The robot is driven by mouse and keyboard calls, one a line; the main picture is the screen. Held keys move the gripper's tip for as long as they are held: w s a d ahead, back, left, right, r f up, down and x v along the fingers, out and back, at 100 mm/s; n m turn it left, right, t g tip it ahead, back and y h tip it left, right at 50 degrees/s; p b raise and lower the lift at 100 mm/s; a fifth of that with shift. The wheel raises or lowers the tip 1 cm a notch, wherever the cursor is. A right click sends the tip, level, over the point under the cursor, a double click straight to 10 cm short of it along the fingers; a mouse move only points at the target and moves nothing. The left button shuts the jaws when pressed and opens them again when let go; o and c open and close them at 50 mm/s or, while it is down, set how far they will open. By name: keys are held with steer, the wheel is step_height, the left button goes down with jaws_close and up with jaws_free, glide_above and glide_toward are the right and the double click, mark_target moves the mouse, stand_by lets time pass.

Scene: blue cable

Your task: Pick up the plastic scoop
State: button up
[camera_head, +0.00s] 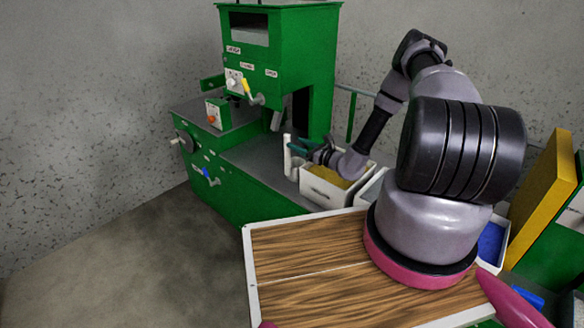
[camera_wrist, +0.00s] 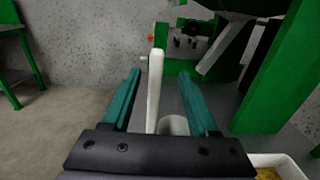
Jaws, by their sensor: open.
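The white plastic scoop (camera_head: 288,160) stands at the front edge of the green machine's grey work surface, left of a white bin. In the wrist view its long handle (camera_wrist: 154,88) rises upright, with a round cup (camera_wrist: 174,125) low beside it, partly hidden by my gripper's base. My gripper (camera_head: 299,145) has teal fingers and is open. In the wrist view, my gripper (camera_wrist: 160,76) has one finger on each side of the handle, with gaps visible on both sides. The handle appears nearer the left finger.
The green machine (camera_head: 293,60) rises close behind my gripper, with a slanted grey chute (camera_wrist: 225,48) in the wrist view. A white bin (camera_head: 318,190) with yellow contents is just right of the scoop. A wood-topped, white-rimmed surface (camera_head: 250,265) lies in front.

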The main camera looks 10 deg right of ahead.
mark_target(290, 141)
steer(key=x, duration=0.3)
steer(key=shift+w, duration=0.1)
steer(key=x, duration=0.5)
steer(key=shift+a+f, duration=0.3)
steer(key=shift+a, duration=0.05)
jaws_close()
